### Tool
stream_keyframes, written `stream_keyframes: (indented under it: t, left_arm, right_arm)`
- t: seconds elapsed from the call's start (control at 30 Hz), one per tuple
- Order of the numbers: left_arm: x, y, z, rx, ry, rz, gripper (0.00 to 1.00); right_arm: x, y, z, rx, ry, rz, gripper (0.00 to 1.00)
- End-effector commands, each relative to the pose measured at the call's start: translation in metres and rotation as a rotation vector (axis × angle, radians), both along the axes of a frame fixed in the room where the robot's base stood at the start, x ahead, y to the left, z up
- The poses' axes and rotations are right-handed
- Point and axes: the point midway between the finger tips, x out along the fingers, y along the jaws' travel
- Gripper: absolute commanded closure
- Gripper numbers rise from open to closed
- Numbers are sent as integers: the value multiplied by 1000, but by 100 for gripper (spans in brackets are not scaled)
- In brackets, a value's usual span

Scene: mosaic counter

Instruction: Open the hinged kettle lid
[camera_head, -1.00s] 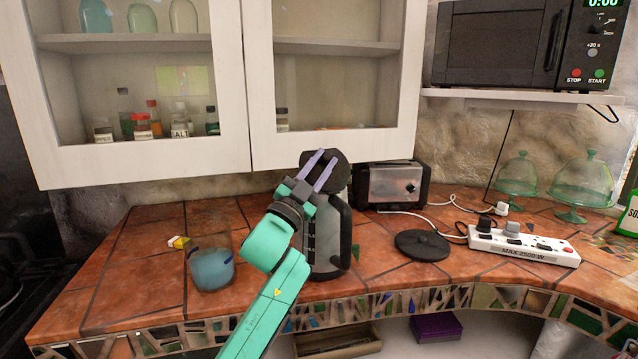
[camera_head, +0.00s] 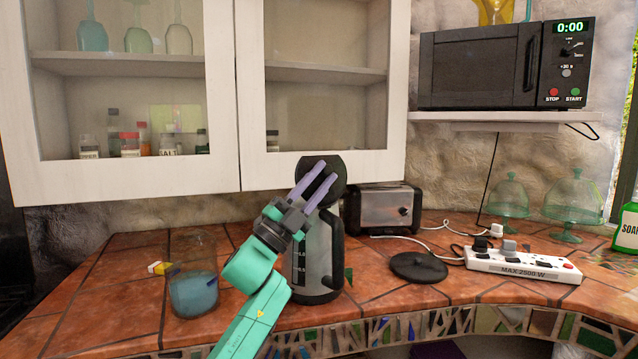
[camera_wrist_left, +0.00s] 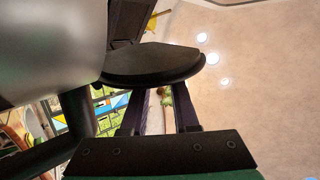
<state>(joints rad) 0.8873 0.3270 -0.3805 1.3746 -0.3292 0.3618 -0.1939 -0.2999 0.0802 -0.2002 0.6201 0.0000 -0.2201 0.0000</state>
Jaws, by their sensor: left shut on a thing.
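The kettle (camera_head: 322,262) stands on the tiled counter, with a grey body, dark handle and level marks. Its black hinged lid (camera_head: 335,168) is tilted up above the kettle's top and shows as a dark disc. My left gripper (camera_head: 318,178) is at the lid, its two purple fingers shut on it. In the left wrist view the lid (camera_wrist_left: 155,66) spans the tips of the fingers, and the kettle's grey body (camera_wrist_left: 50,45) fills the upper left. The fingers hide part of the lid. My right gripper is not in view.
A glass of blue liquid (camera_head: 193,290) stands left of the kettle. A toaster (camera_head: 382,208) is behind it to the right, with a round black base (camera_head: 418,266) and a power strip (camera_head: 522,264) further right.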

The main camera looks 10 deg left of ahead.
Motion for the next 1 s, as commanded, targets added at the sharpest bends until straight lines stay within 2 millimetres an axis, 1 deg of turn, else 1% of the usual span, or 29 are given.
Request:
stream_keyframes:
  t: [0.3, 0.33, 0.4, 0.77, 0.87, 1.0]
  left_arm:
    - [0, 0, 0, 1, 0, 0, 100]
    - [0, 0, 0, 1, 0, 1, 68]
    - [0, 0, 0, 1, 0, 1, 44]
    - [-1, 1, -2, 0, 1, 1, 44]
    - [-6, 7, -11, 0, 2, 1, 44]
    - [-21, 20, -32, 2, 3, 2, 44]
  right_arm:
    - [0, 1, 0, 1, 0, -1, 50]
    - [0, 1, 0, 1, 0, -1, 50]
    - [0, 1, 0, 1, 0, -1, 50]
    - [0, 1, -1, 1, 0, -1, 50]
    - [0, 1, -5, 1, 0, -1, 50]
    - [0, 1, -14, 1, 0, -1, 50]
